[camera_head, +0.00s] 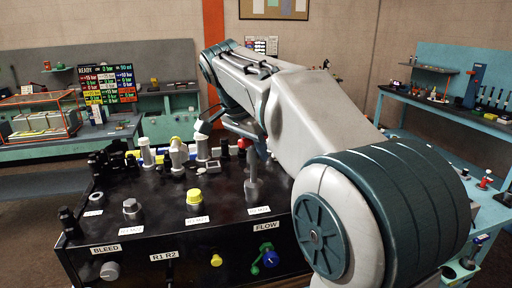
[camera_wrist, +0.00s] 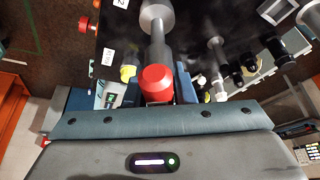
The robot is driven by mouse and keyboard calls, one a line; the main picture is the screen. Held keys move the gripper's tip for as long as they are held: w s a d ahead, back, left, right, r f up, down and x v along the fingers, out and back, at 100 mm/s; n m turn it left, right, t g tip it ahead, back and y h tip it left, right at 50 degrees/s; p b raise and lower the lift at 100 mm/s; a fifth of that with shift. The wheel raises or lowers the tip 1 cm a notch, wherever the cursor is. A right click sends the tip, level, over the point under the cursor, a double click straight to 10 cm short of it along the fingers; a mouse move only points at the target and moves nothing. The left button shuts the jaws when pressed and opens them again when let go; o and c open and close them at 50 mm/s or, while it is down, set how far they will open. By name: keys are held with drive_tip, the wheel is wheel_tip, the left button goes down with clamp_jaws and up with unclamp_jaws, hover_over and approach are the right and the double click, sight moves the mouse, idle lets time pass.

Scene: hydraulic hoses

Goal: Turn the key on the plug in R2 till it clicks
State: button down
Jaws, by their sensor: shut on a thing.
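My gripper (camera_wrist: 157,72) is shut on a red cap (camera_wrist: 157,84), with one blue finger on each side. A grey stem (camera_wrist: 157,50) runs from the cap to a wider grey fitting (camera_wrist: 156,16) on the black bench. In the head view, a grey plug with a tall stem (camera_head: 253,186) stands upright behind a white label that I cannot read surely. My gripper is at the stem's top, mostly hidden by my arm. The label "R1 R2" (camera_head: 164,257) is on the bench front. I cannot make out a separate key or its turn angle.
The black bench (camera_head: 165,215) carries a yellow-capped fitting (camera_head: 194,199), a grey fitting (camera_head: 131,208) and several white-and-grey fittings behind. A blue knob (camera_head: 270,258) is on its front under "FLOW". A blue side bench (camera_head: 460,112) stands at right.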

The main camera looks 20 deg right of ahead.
drive_tip(key=shift+m+g+p, duration=0.5)
drive_tip(key=shift+m+g, duration=0.1)
drive_tip(key=shift+m, duration=0.6)
drive_tip(key=shift+s+f, duration=0.1)
drive_tip(key=shift+n, duration=0.3)
drive_tip(key=shift+n+t+b, duration=0.3)
drive_tip(key=shift+n+b, duration=0.05)
drive_tip(key=shift+n, duration=0.05)
drive_tip(key=c, duration=1.1)
unclamp_jaws()
drive_tip(key=shift+c, duration=0.2)
